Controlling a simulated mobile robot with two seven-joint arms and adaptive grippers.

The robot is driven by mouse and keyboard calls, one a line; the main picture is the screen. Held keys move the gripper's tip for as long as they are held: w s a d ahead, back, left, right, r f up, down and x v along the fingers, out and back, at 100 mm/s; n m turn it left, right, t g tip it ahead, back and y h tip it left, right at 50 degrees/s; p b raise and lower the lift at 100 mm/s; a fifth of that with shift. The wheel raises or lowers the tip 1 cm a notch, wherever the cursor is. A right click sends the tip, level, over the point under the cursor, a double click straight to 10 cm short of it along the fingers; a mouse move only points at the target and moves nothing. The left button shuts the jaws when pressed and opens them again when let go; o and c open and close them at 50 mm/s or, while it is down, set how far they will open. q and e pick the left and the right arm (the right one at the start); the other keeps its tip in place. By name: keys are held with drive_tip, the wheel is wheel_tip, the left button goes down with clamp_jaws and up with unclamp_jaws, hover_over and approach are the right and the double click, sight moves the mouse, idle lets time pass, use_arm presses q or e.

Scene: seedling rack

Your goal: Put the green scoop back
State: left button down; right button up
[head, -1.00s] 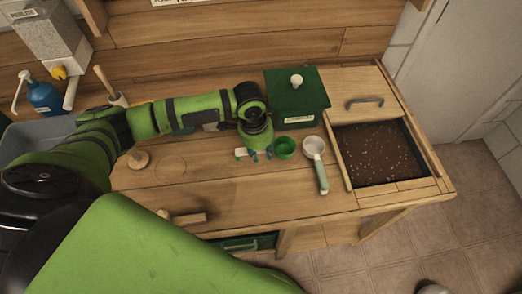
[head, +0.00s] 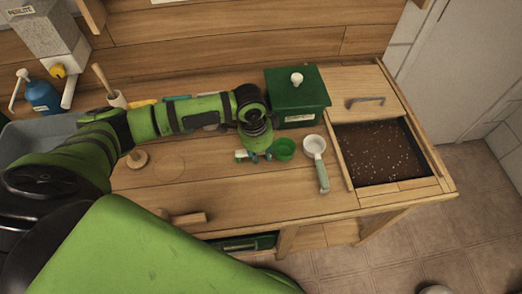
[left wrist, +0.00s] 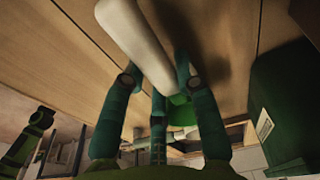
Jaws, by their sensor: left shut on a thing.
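The green scoop has a round green cup (head: 285,149) and a pale handle whose end shows to the left of my fingers. My left gripper (head: 260,156) points down over the bench and is shut on that handle. In the left wrist view the pale handle (left wrist: 138,45) lies between the teal fingers, with part of the green cup behind. My fingers hide the middle of the handle in the head view. I cannot tell whether the scoop touches the bench. My right gripper is not in view.
A white scoop (head: 315,147) lies just right of the green cup. A dark green lidded box (head: 297,97) stands behind. A soil bin (head: 375,154) is at the right. A wooden knob piece (head: 138,159) is at the left. The bench front is mostly clear.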

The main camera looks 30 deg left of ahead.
use_arm(q)
drive_tip(key=shift+f, duration=0.1)
drive_tip(key=c, duration=0.9)
unclamp_jaws()
drive_tip(key=shift+o, duration=0.2)
wheel_tip(320, 180, up, 12)
drive_tip(key=s+a, duration=0.1)
